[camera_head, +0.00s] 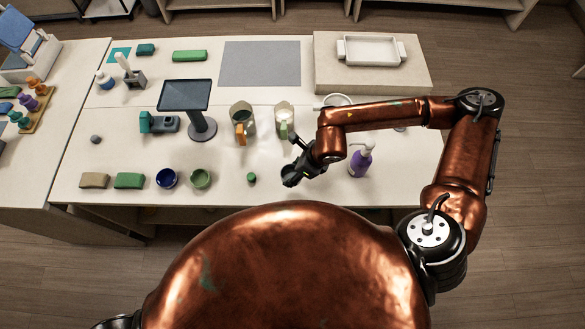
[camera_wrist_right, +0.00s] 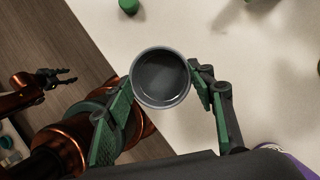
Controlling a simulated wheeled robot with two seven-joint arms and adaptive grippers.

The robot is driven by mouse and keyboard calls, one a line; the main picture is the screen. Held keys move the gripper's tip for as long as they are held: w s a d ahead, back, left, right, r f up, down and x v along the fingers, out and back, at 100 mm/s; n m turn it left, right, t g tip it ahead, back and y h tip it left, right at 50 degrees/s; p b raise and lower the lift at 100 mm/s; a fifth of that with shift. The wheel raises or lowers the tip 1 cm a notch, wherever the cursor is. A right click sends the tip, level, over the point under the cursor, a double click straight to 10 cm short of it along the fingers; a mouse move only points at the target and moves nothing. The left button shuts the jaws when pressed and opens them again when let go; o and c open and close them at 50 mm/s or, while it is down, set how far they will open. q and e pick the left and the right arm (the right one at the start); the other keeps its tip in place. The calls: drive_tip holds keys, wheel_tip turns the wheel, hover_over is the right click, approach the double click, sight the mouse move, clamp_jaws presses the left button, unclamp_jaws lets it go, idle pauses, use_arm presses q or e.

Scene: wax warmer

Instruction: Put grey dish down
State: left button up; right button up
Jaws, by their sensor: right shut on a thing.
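The grey dish (camera_wrist_right: 160,78) is a round, dark grey cup with a pale rim, seen from above in the right wrist view. My right gripper (camera_wrist_right: 162,88) is shut on it, with a green-padded finger on each side. In the head view my right gripper (camera_head: 292,172) is over the front part of the table (camera_head: 330,190), to the right of a small green object. I cannot clearly tell the dish from the dark fingers there. My left gripper (camera_wrist_right: 68,76) shows at the left of the right wrist view, away from the table, its fingers apart and empty.
A green object (camera_head: 251,177), green bowl (camera_head: 200,179) and blue bowl (camera_head: 166,179) stand to the left. A purple pump bottle (camera_head: 361,161) is to the right. A dark stand (camera_head: 185,95) is farther left.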

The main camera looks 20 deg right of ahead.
drive_tip(key=w+f, duration=0.1)
drive_tip(key=f, duration=0.1)
drive_tip(key=w+d+f+p, duration=0.1)
drive_tip(key=w+f, duration=0.1)
drive_tip(key=shift+w+d+f, duration=0.1)
drive_tip(key=shift+w+f, duration=0.05)
drive_tip(key=shift+f, duration=0.05)
wheel_tip(320, 180, down, 2)
drive_tip(key=shift+f+p, duration=0.1)
drive_tip(key=shift+p, duration=0.45)
drive_tip(key=shift+f, duration=0.45)
drive_tip(key=o, duration=1.2)
drive_tip(key=b+v, duration=0.2)
drive_tip(key=v, duration=1)
drive_tip(key=shift+b, duration=0.3)
